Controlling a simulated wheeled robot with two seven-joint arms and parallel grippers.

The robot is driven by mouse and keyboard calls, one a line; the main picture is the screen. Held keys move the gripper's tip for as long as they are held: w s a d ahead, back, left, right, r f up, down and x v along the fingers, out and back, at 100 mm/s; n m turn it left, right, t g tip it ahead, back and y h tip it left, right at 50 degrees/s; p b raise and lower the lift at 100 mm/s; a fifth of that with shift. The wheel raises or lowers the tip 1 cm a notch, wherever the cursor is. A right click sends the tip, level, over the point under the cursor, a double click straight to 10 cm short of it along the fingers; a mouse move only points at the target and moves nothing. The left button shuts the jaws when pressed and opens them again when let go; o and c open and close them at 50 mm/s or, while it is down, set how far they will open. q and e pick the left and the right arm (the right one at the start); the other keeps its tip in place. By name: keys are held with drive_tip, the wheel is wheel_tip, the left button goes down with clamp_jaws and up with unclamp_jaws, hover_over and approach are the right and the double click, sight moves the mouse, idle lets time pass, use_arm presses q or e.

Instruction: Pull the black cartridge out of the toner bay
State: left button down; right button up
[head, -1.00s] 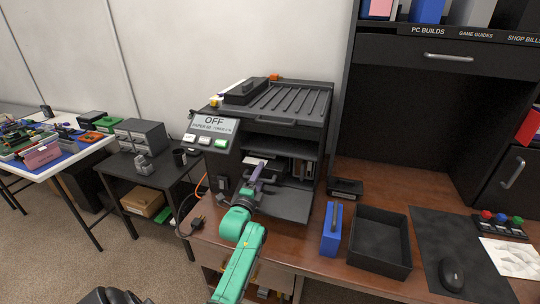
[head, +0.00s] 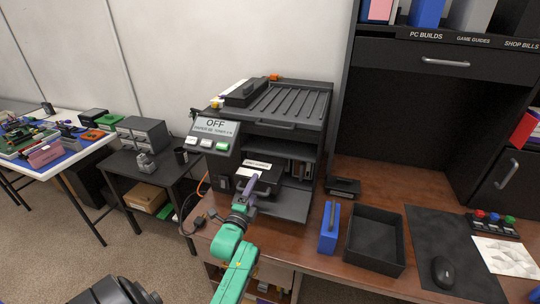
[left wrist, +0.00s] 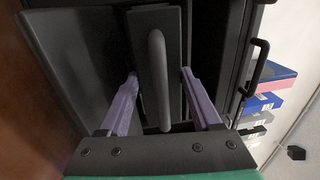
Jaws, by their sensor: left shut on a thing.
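The black cartridge (head: 266,178) carries a white label on top. In the head view it sticks out of the front of the toner bay (head: 290,168), above the lowered door (head: 291,207); I cannot tell whether its back end is still inside. My left gripper (head: 250,188) is at its front end. In the left wrist view, the purple fingers (left wrist: 160,75) are shut on the cartridge, one on each side, with its curved grey handle (left wrist: 157,75) between them. My right gripper is not in view.
A blue cartridge (head: 329,229) stands upright on the desk to the right, beside an empty black tray (head: 348,262). A small black box (head: 344,187) lies behind them. A mouse (head: 444,271) is on a dark mat (head: 425,230).

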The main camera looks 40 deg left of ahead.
use_arm(q)
drive_tip(key=shift+r+p+v, duration=0.2)
drive_tip(key=shift+p+v, duration=0.2)
drive_tip(key=shift+v, duration=0.5)
drive_tip(key=shift+r+p+v, duration=0.2)
drive_tip(key=shift+p+v, duration=0.2)
drive_tip(key=shift+v, duration=0.45)
drive_tip(key=shift+g+p, duration=0.4)
drive_tip(key=shift+p, duration=0.85)
